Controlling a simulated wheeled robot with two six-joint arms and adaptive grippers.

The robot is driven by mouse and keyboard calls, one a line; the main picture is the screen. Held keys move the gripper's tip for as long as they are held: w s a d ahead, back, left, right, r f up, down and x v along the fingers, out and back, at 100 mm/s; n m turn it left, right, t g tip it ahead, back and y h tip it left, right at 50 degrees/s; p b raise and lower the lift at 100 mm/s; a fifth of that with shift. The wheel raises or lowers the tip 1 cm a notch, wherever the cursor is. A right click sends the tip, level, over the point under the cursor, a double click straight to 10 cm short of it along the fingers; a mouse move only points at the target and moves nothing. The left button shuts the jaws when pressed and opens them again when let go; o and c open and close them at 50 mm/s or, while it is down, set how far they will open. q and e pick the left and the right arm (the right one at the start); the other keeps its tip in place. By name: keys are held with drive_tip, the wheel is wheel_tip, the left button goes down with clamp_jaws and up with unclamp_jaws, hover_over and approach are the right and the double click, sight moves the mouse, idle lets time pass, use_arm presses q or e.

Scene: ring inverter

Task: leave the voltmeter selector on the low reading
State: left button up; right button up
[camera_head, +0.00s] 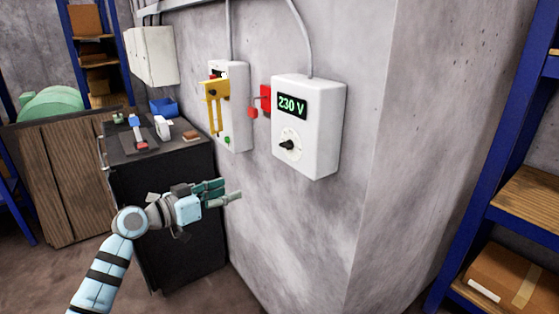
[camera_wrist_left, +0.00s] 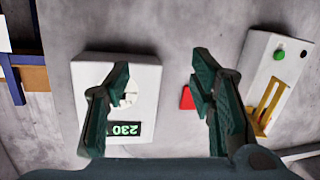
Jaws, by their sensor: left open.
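The voltmeter (camera_head: 318,120) is a white box on the grey wall, with a green display (camera_head: 292,105) reading 230 V. One finger there covers part of the pale dial (camera_wrist_left: 130,92), so the knob is hidden. My right gripper is not in view.
A dark cabinet (camera_head: 175,220) with small items stands left of the wall. A blue shelf (camera_head: 505,130) is at right.

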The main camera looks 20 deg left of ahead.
sight(282, 147)
use_arm(q)
drive_tip(key=s+d+r+m+h, duration=0.3)
drive_tip(key=d+r+m, duration=0.1)
drive_tip(key=r, duration=0.7)
drive_tip(key=x, duration=0.4)
drive_tip(key=p+x, duration=0.1)
drive_tip(key=x, duration=0.3)
drive_tip(key=f+p+x, duration=0.1)
drive_tip(key=x, duration=0.3)
drive_tip(key=shift+w+d, duration=0.2)
drive_tip(key=shift+w, duration=0.1)
drive_tip(key=shift+w+d, duration=0.3)
drive_tip(key=shift+w, duration=0.15)
drive_tip(key=shift+c, duration=0.4)
drive_tip(key=c, duration=1.1)
drive_tip(key=shift+n, duration=0.3)
